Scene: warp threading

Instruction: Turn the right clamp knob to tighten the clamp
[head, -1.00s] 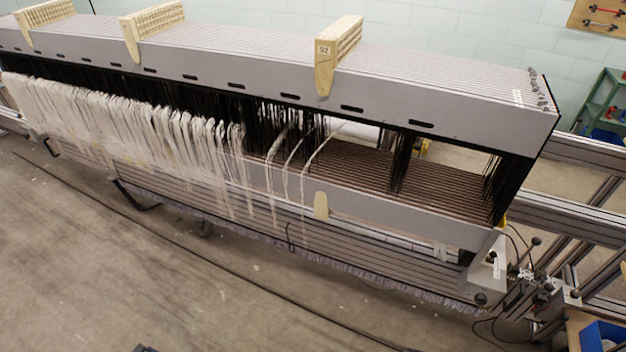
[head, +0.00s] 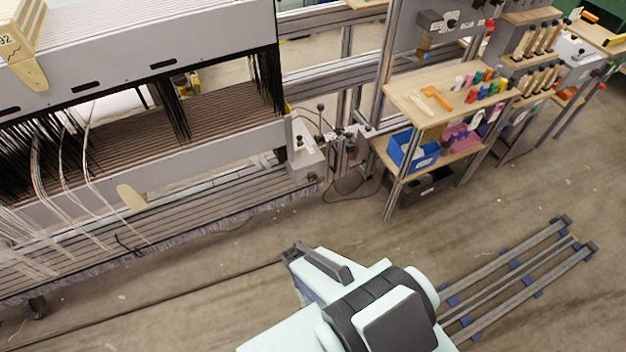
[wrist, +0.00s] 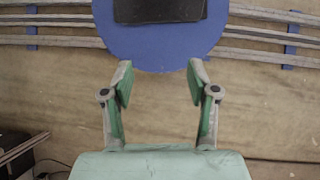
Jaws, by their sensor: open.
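The right end of the loom carries a small clamp assembly (head: 307,158) with black ball-ended knobs, one of them a clamp knob (head: 320,107). They are small in the head view, and I cannot tell which one tightens the clamp or how far it is turned. My gripper (wrist: 160,72) shows in the wrist view with its two green-padded fingers spread apart and nothing between them. It faces the floor and the rails, well away from the loom. The clamp is not in the wrist view. In the head view my arm is low, in front of the loom's right end.
A wooden-topped shelf (head: 455,92) with coloured tools and a blue bin (head: 413,150) stands right of the loom. Metal floor rails (head: 520,280) lie at the lower right. Pale threads (head: 70,175) hang at the left. Floor between my arm and the loom is clear.

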